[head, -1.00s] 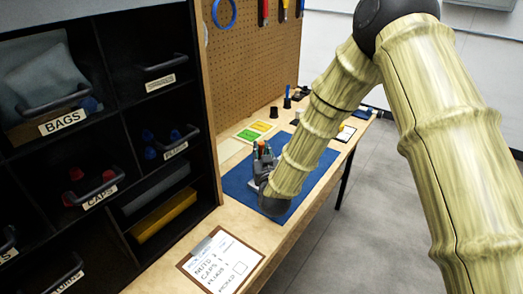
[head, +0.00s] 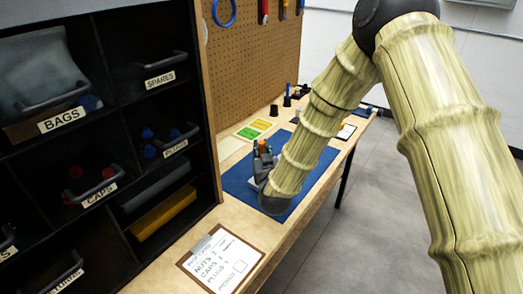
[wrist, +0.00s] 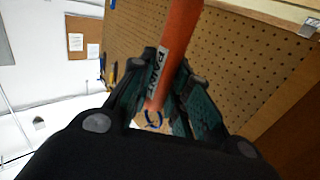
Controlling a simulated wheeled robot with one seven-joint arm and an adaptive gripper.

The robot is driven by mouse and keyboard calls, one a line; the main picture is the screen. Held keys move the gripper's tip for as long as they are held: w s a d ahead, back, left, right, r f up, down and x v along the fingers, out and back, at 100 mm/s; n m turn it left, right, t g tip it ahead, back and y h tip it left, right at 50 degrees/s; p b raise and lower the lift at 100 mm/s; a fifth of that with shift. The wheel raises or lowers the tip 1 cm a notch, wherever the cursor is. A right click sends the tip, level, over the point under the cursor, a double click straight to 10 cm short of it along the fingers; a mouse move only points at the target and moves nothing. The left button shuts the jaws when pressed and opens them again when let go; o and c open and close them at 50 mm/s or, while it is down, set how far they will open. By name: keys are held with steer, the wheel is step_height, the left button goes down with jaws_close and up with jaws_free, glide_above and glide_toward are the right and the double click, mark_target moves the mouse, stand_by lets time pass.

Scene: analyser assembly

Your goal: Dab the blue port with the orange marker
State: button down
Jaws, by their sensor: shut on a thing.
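An orange marker (wrist: 179,42) with a white label reading PAINT stands between the fingers of my gripper (wrist: 160,100) in the wrist view. The fingers with teal pads are closed around it. In the head view my gripper (head: 262,158) is above the blue mat, partly hidden by my arm, with a bit of orange at its tip. A pale grey block (head: 254,183) shows beside and below it on the mat. I cannot make out the blue port in either view.
The blue mat (head: 236,180) lies on a wooden bench. A clipboard (head: 222,262) lies at its near end, and green and yellow cards (head: 254,129) lie behind the mat. A black shelf of labelled bins (head: 100,140) stands left. A pegboard (head: 255,60) rises behind the bench.

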steer(key=shift+f, duration=0.4)
stand_by(1.4)
steer(key=shift+r+p, duration=1.7)
steer(key=shift+r, duration=1.85)
